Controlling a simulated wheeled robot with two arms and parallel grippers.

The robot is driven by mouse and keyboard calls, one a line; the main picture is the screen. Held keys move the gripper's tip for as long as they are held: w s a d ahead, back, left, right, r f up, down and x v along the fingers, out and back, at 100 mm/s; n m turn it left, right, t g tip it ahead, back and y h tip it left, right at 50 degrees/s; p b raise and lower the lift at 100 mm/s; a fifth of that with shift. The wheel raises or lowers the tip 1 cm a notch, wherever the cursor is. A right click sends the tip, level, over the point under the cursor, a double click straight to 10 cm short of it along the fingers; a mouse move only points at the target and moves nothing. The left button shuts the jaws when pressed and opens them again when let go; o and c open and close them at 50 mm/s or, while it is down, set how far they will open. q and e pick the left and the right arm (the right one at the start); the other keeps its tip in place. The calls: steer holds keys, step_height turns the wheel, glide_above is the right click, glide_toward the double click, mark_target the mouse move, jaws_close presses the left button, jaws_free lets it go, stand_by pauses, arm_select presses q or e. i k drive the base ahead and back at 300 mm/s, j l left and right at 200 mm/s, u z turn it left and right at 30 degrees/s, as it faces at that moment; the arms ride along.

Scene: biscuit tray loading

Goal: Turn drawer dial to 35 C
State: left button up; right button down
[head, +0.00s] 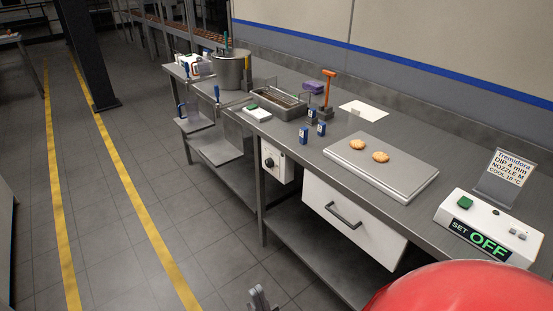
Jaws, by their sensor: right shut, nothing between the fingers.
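The black drawer dial (269,162) sits on a white panel (277,172) under the counter's front edge, left of the white drawer (350,222). Its scale and pointer are too small to read. The drawer has a dark handle (343,215) and looks closed. My right gripper (258,295) shows at the bottom edge of the head view, below and nearer than the dial and well apart from it. It is shut and empty. My left gripper is not in view.
A steel counter (450,180) holds a tray (400,182) with two biscuits, a pot (231,70) and a wire-basket bath (277,101). A control box (488,228) reads "SET OFF". A sign (509,178) says "COOL 18 °C". The floor at left is clear.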

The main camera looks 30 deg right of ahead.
mark_target(268, 162)
steer(key=i+l, duration=0.25)
steer(key=i, duration=0.15)
steer(key=i+l, duration=0.25)
steer(key=i, duration=0.15)
